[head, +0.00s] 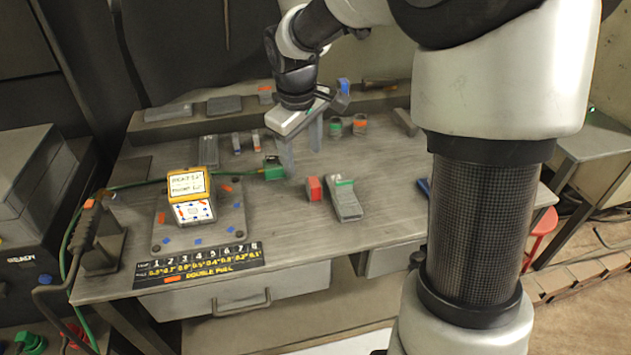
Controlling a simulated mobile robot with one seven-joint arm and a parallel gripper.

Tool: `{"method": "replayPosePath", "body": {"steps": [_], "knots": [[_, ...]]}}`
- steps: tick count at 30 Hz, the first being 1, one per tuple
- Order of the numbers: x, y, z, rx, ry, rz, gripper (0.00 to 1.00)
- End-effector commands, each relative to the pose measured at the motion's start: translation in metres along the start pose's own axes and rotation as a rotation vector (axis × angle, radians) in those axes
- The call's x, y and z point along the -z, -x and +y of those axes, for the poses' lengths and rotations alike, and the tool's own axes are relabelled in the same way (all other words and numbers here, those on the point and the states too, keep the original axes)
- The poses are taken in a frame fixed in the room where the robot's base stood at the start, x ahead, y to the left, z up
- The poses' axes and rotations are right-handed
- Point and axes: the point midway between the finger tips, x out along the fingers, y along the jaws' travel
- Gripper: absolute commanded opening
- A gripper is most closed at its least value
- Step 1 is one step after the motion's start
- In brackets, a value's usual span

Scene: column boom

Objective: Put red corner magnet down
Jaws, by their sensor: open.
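The red corner magnet, seen as a small red block (314,188), rests on the grey workbench (270,210) near its middle. It stands just left of a grey tool with a green band (345,200). My gripper (302,155) is open, its two grey fingers pointing down behind and above the red block. The fingers are apart from the block, and nothing shows between them.
A green block (273,169) with a green cable lies left of the fingers. A yellow-framed device (189,190) stands on a plate at left. Small jars (347,126) stand behind. A lettered strip (200,262) lies along the front edge. The bench front centre is clear.

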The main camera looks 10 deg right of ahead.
Motion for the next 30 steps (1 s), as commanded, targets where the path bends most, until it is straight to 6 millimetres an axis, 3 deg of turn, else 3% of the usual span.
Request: {"method": "replayPosePath", "body": {"steps": [1,3,6,9,14,24,30], "knots": [[0.015,0.001,-0.004,0.002,0.190,-0.059,0.59],[0.026,0.008,-0.004,0.003,0.441,-0.154,0.59],[0.037,0.019,-0.003,0.014,0.715,-0.274,0.59],[0.043,0.028,-0.001,0.028,0.874,-0.354,0.59],[0.038,0.018,0.002,0.040,0.940,-0.394,0.59],[0.013,-0.051,0.011,0.041,0.936,-0.390,0.59],[0.004,-0.076,0.015,0.039,0.936,-0.388,0.59]]}}
